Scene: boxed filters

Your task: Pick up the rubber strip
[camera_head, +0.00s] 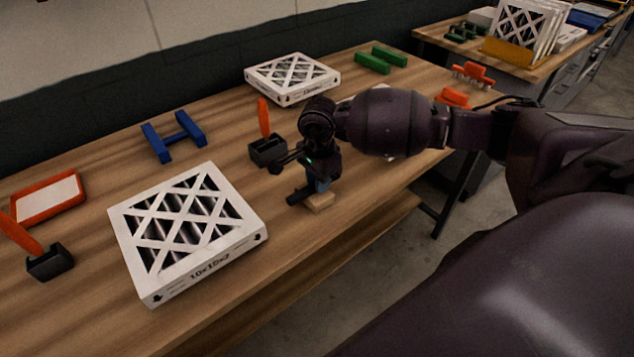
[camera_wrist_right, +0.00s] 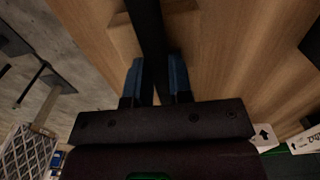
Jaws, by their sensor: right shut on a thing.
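The rubber strip is a dark, narrow band (camera_wrist_right: 148,35) in the right wrist view, running from between the fingers up across the picture. Its dark end (camera_head: 299,196) seems to show beside the fingers in the head view. My right gripper (camera_head: 321,186) is low over the table's front edge, pointing down. In the wrist view its blue fingers (camera_wrist_right: 157,82) are shut on the strip, one on each side. A small wooden block (camera_head: 320,203) lies under the strip and fingertips; I cannot tell whether the strip still touches it. My left gripper is out of view.
A white boxed filter (camera_head: 205,271) lies to the left on the wooden table, and another (camera_head: 293,95) behind. A black holder with an orange handle (camera_head: 267,150) stands close beside my gripper. A blue stand (camera_head: 172,136) and green blocks (camera_head: 381,60) are farther back.

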